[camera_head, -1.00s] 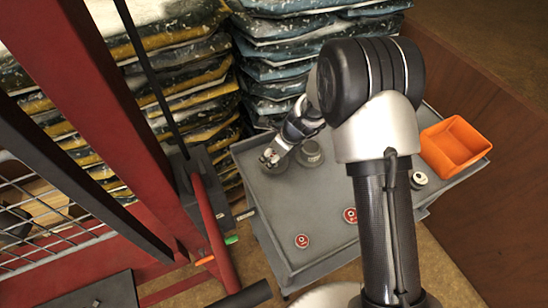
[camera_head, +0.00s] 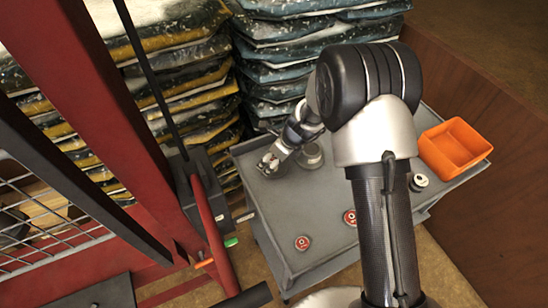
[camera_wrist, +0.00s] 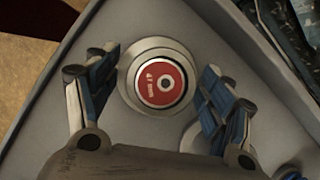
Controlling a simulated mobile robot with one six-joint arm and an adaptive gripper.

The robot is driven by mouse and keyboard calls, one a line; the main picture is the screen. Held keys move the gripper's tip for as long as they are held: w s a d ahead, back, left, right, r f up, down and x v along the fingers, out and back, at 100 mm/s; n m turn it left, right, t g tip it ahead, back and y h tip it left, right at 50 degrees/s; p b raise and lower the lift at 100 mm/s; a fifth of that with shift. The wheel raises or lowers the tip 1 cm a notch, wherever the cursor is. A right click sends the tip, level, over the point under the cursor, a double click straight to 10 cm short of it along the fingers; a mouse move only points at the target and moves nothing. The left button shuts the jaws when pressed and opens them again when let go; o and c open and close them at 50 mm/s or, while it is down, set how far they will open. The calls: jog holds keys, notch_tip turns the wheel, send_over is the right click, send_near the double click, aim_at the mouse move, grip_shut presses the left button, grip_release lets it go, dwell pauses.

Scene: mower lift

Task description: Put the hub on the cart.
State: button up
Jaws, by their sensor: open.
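A round hub-like part (camera_wrist: 158,78) with a red printed face and a small centre hole stands on a wider pale grey round base on the cart. It lies between the two fingers of my gripper (camera_wrist: 152,92) in the wrist view. The fingers are spread, with a gap on both sides of the red-faced part. In the head view my gripper (camera_head: 268,165) is low over the back left corner of the grey cart (camera_head: 275,215) and hides what is under it. A grey round stepped part (camera_head: 311,156) stands just right of the gripper.
Two red discs (camera_head: 302,242) (camera_head: 350,217) lie on the cart's front half. A small pale ring-shaped part (camera_head: 419,182) and an orange bin (camera_head: 455,147) are at the right. A red frame (camera_head: 120,120) stands left; stacked bags (camera_head: 270,60) are behind.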

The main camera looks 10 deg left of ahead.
jog(key=s+d+r+n+p, duration=0.1)
jog(key=s+d+r+n, duration=0.25)
jog(key=r, duration=0.65)
jog(key=s+d+r+n+t+p, duration=0.1)
jog(key=s+d+r+n+p, duration=0.25)
jog(key=r, duration=0.55)
jog(key=s+d+r+n, duration=0.3)
jog(key=s+d+r, duration=0.15)
jog(key=r, duration=0.55)
jog(key=s+d+r+n+h, duration=0.2)
jog(key=s+d+n, duration=0.4)
jog(key=s, duration=0.3)
jog(key=s+d+r+n+t+h, duration=0.1)
jog(key=s+d+r+n+h, duration=0.1)
jog(key=s+d+r+n, duration=0.2)
jog(key=s+d+n, duration=0.3)
jog(key=s, duration=0.2)
jog(key=shift+d+r+t, duration=0.2)
jog(key=shift+d+t, duration=0.1)
jog(key=shift+d, duration=0.05)
jog(key=shift+f+b, duration=1.2)
jog(key=shift+b, duration=0.15)
